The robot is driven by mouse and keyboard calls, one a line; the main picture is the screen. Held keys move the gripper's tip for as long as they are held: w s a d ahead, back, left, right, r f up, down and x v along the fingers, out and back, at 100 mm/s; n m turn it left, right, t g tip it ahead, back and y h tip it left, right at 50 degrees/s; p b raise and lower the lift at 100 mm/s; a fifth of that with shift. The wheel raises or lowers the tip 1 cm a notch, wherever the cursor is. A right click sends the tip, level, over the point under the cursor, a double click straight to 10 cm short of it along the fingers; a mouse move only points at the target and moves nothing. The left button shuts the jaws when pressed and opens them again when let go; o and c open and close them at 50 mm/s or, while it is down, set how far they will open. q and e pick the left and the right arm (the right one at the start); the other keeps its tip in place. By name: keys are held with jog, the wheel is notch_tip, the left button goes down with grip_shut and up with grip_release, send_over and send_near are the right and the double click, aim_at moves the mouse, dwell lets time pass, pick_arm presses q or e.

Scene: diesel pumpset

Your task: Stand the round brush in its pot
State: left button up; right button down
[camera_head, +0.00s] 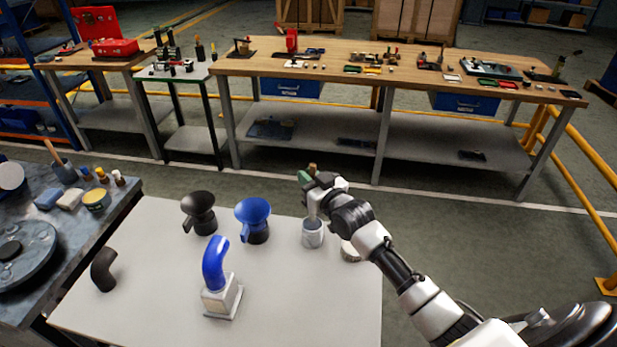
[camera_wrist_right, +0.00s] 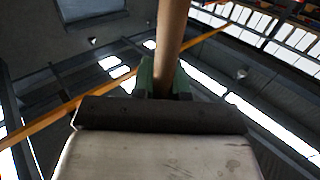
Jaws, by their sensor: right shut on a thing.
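My right gripper (camera_head: 312,180) is shut on the upright round brush, above the far right part of the pale table. The brush's wooden handle tip (camera_head: 312,167) shows just above the green fingers. In the right wrist view the wooden handle (camera_wrist_right: 172,35) rises between the green fingertips (camera_wrist_right: 162,78). A small grey pot (camera_head: 313,239) stands on the table directly below the gripper. The brush's lower part is mostly hidden by the gripper, and I cannot tell whether its end is inside the pot. My left gripper is not in view.
On the pale table (camera_head: 150,310) stand a black funnel-shaped part (camera_head: 200,212), a blue one (camera_head: 254,218), a blue elbow on a grey block (camera_head: 222,300) and a black elbow (camera_head: 103,270). A round grey piece (camera_head: 349,252) is partly behind my arm. The front right tabletop is clear.

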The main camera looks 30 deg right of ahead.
dwell(0.8)
jog(key=shift+f, duration=0.1)
notch_tip(320, 180, down, 4)
jog(key=b, duration=0.2)
jog(key=shift+f+b, duration=0.1)
jog(key=shift+b, duration=0.2)
dwell(0.6)
dwell(0.6)
jog(key=shift+f, duration=0.1)
jog(key=shift+f+b, duration=0.3)
jog(key=shift+f, duration=0.25)
dwell(0.4)
